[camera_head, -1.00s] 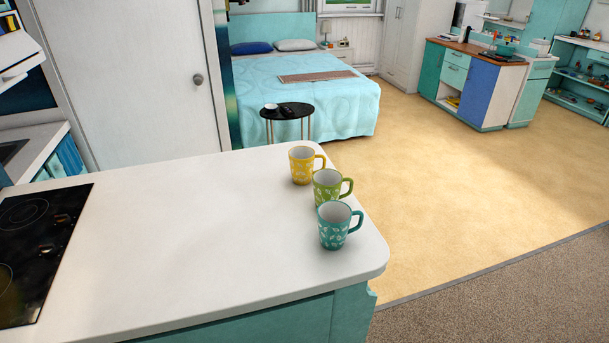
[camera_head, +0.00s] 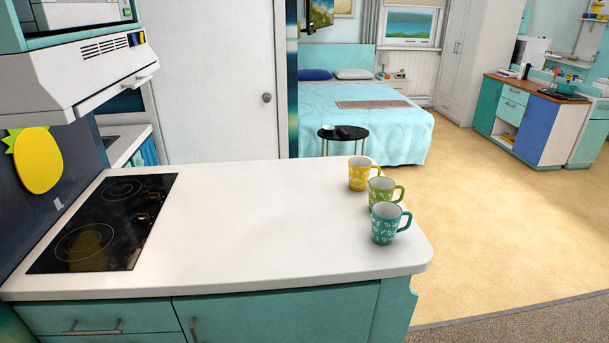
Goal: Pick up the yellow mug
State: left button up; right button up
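The yellow mug (camera_head: 358,175) stands upright on the white countertop (camera_head: 260,220), near its far right edge. Its handle points right. A green mug (camera_head: 381,194) stands just in front of it and to the right, and a teal mug (camera_head: 385,226) stands nearest to me in the same row. The green mug overlaps a little of the yellow mug's lower right side in the view. Neither of my grippers shows in the head view.
A black cooktop (camera_head: 105,222) fills the counter's left part, under a white range hood (camera_head: 85,72). The counter between cooktop and mugs is clear. Open floor (camera_head: 480,230) lies right of the counter. A small black table (camera_head: 343,134) and a bed (camera_head: 395,125) stand behind.

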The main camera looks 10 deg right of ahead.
aim_at(364, 175)
jog(key=i+l+u, duration=0.2)
jog(key=l, duration=0.35)
jog(key=i+l+u, duration=0.2)
jog(key=l, duration=0.3)
jog(key=l+u, duration=0.2)
jog(key=l, duration=0.35)
